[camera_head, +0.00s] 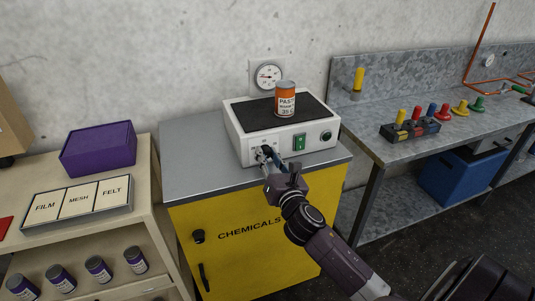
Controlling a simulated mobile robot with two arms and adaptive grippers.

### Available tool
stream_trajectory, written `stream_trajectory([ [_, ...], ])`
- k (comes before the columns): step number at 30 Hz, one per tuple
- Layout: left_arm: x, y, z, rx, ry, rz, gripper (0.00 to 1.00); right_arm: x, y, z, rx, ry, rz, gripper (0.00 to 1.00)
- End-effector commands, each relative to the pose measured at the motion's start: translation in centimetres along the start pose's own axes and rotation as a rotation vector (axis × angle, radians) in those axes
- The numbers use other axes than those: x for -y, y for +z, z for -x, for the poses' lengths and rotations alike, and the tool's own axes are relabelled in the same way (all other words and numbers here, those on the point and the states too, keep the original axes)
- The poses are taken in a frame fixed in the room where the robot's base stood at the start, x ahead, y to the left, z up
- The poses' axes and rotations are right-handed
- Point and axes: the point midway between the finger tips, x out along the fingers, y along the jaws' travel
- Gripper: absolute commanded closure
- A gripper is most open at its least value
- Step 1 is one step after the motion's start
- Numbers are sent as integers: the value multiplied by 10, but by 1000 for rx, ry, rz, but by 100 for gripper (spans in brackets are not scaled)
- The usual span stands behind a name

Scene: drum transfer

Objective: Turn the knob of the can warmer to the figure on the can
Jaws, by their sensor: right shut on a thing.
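The can warmer (237,133) is a white box with a dark top plate, standing on the grey top of a yellow cabinet. An orange can (286,101) stands upright on the plate. Its label reads "PASTE" with smaller lines below; the figure looks like 35 but is too small to be sure. My right gripper (265,153) is at the left part of the warmer's front panel, shut on the knob there. The fingers hide most of the knob, and I cannot read its setting. My left gripper is not in view.
A green switch (299,142) and a round black fitting (326,136) sit further right on the panel. A gauge (268,76) is on the wall behind. A purple box (98,148) stands on the left shelf unit. A metal bench (400,151) with coloured parts is at right.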

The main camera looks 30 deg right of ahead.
Motion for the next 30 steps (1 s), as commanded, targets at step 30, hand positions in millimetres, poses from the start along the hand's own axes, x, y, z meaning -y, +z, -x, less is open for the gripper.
stream_trajectory([
  [30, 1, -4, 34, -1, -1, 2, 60, 2, 2, 0, -31, -6, -963, 100],
])
